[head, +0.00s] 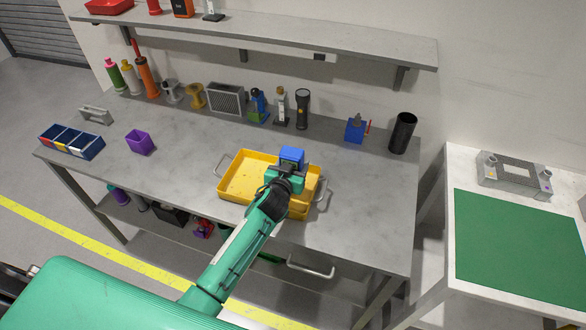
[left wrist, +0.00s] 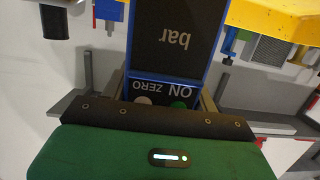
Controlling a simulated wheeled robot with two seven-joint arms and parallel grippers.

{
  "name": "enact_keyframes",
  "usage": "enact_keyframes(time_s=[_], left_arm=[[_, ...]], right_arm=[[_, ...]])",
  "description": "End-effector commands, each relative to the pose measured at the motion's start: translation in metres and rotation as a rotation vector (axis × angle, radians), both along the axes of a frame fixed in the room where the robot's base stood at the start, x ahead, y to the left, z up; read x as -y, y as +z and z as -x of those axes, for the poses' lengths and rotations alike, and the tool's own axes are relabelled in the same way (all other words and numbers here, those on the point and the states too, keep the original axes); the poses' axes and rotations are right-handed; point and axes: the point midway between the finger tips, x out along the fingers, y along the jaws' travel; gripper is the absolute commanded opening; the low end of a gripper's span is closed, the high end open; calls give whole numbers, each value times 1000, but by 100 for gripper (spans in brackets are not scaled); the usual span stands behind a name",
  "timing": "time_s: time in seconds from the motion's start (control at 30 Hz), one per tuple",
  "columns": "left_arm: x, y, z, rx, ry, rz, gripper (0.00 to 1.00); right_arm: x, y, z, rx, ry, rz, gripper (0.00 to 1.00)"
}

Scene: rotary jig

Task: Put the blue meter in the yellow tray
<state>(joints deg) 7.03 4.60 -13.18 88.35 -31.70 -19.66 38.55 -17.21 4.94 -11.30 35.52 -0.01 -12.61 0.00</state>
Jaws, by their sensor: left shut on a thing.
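The blue meter (head: 292,155) is held in my left gripper (head: 288,172), over the far right part of the yellow tray (head: 234,184). The left wrist view shows the meter (left wrist: 186,8) up close between the fingers, with a dark face reading "bar" and "ON ZERO" upside down. The tray's yellow wall (left wrist: 275,14) fills the top right corner there. The gripper and arm hide part of the tray. I cannot tell whether the meter touches the tray floor. My right gripper is not in view.
The tray stands on a grey workbench (head: 185,170). A purple bin (head: 140,142) and a sectioned blue box (head: 72,142) are to the left. Bottles, a flashlight (head: 302,108) and a black cup (head: 403,133) line the back. The bench right of the tray is clear.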

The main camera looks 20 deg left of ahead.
Motion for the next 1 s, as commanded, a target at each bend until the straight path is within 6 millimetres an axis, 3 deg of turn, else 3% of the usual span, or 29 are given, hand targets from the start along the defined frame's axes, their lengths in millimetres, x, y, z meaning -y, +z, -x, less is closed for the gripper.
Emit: enact_keyframes(time_s=[0.17, 0.57, 0.6, 0.7, 1.0], left_arm=[[0, -23, 0, -2, 1, 2, 33], [0, -29, 0, 1, 1, 0, 33], [0, -29, 0, 0, 1, 0, 64], [0, -28, 0, 0, 1, 0, 82], [0, -27, 0, 0, 1, -1, 82]], right_arm=[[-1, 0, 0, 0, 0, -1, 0], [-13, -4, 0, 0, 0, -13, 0], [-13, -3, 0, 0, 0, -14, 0], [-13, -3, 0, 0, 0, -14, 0], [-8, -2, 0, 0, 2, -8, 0]])
